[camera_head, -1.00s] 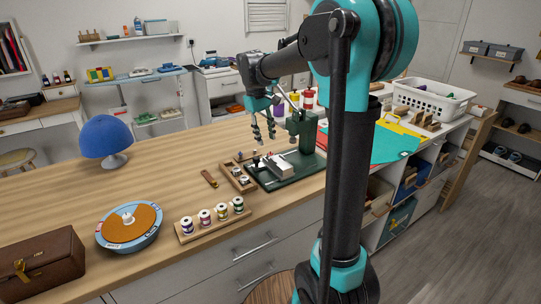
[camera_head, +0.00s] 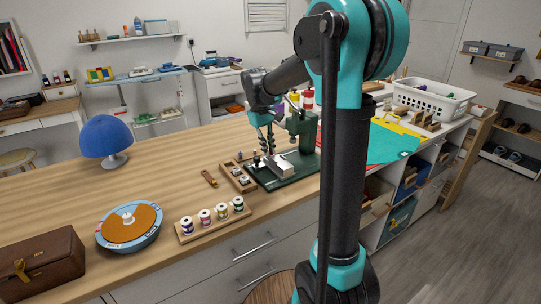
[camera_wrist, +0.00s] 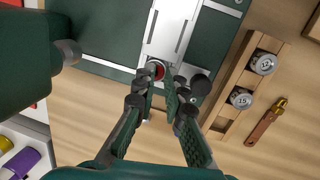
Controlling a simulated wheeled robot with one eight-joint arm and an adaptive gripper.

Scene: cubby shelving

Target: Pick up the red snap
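The red snap (camera_wrist: 155,70) shows as a small red round piece at the near end of a silver plate (camera_wrist: 170,30) in the wrist view. The plate belongs to a dark green press (camera_head: 300,130) standing on a green base (camera_head: 295,175). My gripper (camera_wrist: 160,84) is open, with its two fingertips pointing at the snap and lying close on its near side. The left finger partly covers the snap's edge; I cannot tell whether it touches. In the head view my gripper (camera_head: 266,146) hangs just above the front left of the press, and the snap cannot be made out.
A dark round knob (camera_wrist: 200,85) stands close right of my fingers. A wooden tray (camera_head: 238,177) with small metal pieces lies beside the press. A spool rack (camera_head: 213,222) and a brass-ended tool (camera_head: 210,179) lie nearby.

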